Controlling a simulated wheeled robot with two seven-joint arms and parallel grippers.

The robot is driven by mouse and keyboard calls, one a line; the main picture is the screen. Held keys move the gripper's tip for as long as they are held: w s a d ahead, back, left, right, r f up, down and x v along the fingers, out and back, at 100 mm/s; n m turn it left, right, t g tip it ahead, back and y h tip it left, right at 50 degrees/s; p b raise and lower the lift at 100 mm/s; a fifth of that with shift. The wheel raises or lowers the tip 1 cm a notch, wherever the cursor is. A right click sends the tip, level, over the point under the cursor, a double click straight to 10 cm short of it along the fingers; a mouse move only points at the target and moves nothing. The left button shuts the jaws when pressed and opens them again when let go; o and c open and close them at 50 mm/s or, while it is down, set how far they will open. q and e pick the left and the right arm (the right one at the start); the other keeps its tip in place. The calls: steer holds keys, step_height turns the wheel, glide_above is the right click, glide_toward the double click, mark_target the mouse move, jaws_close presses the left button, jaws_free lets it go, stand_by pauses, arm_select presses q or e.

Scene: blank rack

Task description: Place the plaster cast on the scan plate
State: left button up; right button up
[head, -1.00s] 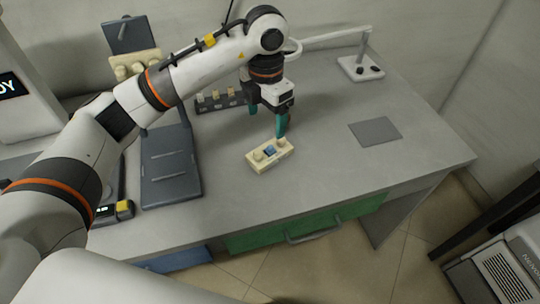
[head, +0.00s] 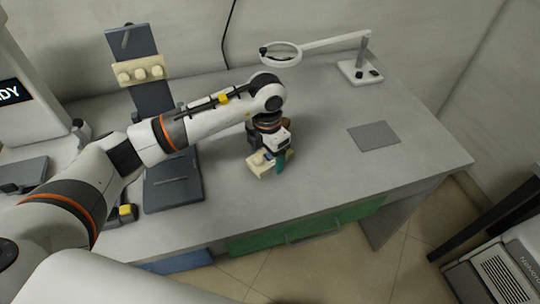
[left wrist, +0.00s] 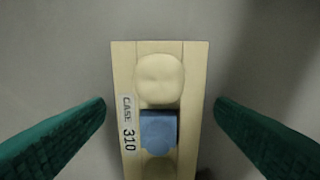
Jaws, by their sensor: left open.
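The plaster cast (head: 257,168) is a cream block lying on the grey desk, partly hidden by my left gripper in the head view. In the left wrist view the cast (left wrist: 158,78) has rounded cream bumps, a blue block in its middle and a label reading CASE 310. My left gripper (left wrist: 160,104) is open, its teal fingers on either side of the cast with gaps between. In the head view the left gripper (head: 272,160) is low over the cast. No plate is marked as the scan plate; a flat grey plate (head: 374,135) lies to the right.
A dark stand (head: 131,42) holds another cream piece (head: 139,71). A dark tray (head: 173,190) lies left of the cast. A white machine (head: 25,95) with a display stands far left, a magnifier lamp (head: 362,72) at the back. The desk between cast and grey plate is clear.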

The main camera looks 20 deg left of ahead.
arm_select(q)
steer(key=c, duration=1.2)
steer(key=shift+c, duration=0.3)
steer(key=shift+r, duration=0.2)
